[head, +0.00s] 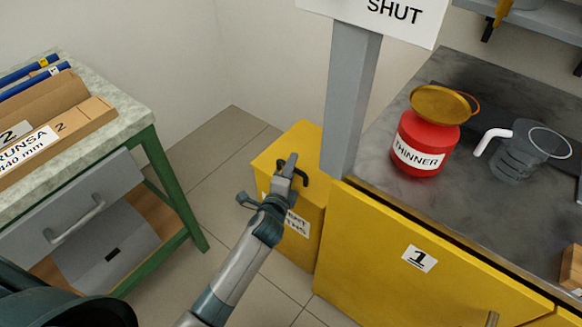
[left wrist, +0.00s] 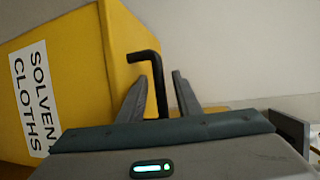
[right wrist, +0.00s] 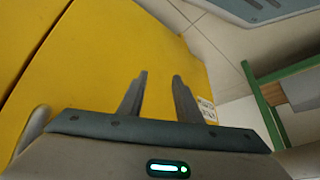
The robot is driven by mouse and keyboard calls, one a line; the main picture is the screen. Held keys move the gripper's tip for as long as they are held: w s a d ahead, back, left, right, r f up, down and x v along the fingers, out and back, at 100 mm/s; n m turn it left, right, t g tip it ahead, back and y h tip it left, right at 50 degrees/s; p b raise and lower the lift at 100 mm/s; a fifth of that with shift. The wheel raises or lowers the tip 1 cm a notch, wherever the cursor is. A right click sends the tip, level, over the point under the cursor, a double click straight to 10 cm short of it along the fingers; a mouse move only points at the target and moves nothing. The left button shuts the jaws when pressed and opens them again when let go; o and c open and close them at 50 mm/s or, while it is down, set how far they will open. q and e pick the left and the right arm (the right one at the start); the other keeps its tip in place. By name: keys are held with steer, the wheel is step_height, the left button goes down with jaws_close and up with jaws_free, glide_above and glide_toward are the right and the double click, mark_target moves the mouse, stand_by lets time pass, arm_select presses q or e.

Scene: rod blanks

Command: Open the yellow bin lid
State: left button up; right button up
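The yellow bin (head: 308,222) stands on the floor between the workbench and the yellow cabinet, its lid (head: 285,148) lying flat and shut. Its front label reads SOLVENT CLOTHS in the left wrist view (left wrist: 35,98). A black bent handle (left wrist: 160,85) rises from the lid. My left gripper (head: 288,168) is at this handle; in the left wrist view its two fingers stand on either side of the bar, with a narrow gap seeming to show at each. My right gripper (right wrist: 158,85) is open and empty, in front of a yellow surface; it is not seen in the head view.
A grey post (head: 350,105) with a SHUT sign (head: 385,15) rises right beside the bin. The yellow cabinet (head: 400,265) carries a red thinner can (head: 425,140) and a clear jug (head: 530,150). A green-framed bench (head: 165,185) stands left. Tiled floor (head: 215,150) lies between.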

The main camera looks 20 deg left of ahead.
arm_select(q)
jaws_close()
steer(key=shift+r, duration=0.1)
